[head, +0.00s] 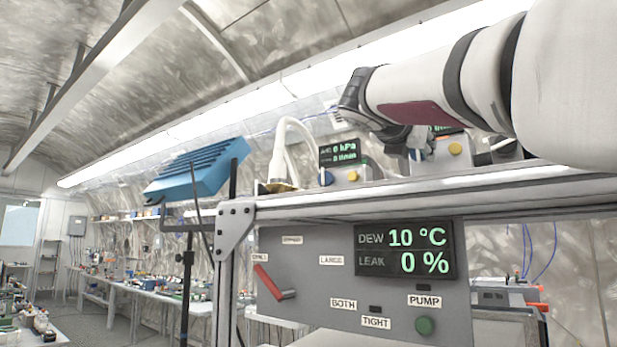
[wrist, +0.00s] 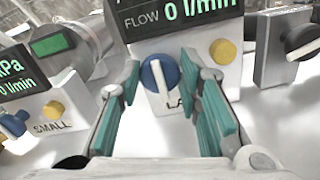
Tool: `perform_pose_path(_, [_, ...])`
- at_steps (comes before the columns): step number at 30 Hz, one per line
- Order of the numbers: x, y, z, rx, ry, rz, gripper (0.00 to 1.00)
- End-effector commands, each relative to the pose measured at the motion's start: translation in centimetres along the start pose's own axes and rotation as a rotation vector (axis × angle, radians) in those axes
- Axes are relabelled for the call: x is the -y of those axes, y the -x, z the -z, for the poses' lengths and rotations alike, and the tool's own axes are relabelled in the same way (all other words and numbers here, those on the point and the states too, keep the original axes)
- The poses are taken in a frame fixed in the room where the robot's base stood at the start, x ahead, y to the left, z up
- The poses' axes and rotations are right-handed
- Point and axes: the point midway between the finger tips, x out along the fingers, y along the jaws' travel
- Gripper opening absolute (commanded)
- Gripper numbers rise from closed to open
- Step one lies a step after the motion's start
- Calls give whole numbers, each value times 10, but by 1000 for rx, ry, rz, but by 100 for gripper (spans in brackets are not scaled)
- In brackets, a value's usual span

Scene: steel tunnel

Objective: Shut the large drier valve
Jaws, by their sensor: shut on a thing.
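The large drier valve (wrist: 159,73) is a blue round knob with a white bar, on a white box with a partly hidden label starting "LA". The bar stands nearly upright, tilted slightly. The display (wrist: 170,14) above reads flow 0 l/min. My gripper (wrist: 159,72) is shut on the knob, with a teal-padded finger at each side of it. In the head view my gripper (head: 418,148) is in front of the right box on the shelf and hides its knob; its yellow button (head: 455,150) shows.
The box labelled "SMALL" (wrist: 52,127) stands to the left, with its own blue knob (wrist: 13,124). A grey box with a black knob (wrist: 301,38) stands right. Below the shelf edge (head: 400,190), a panel (head: 320,285) has a red lever (head: 268,281) and reads dew 10 °C, leak 0 %.

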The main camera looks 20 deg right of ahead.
Motion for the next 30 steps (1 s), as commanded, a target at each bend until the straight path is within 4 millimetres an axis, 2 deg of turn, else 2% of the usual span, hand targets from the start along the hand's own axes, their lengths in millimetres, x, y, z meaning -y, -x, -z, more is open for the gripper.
perform_pose_path(10, [0,0,0,-1,-23,0,4])
perform_pose_path(11, [0,0,0,-1,-22,0,34])
perform_pose_path(13, [0,0,0,-1,-22,0,50])
perform_pose_path(14, [0,0,0,-1,-22,0,52])
perform_pose_path(24, [0,3,0,-1,-20,0,52])
perform_pose_path(30, [0,28,0,0,-20,-2,52])
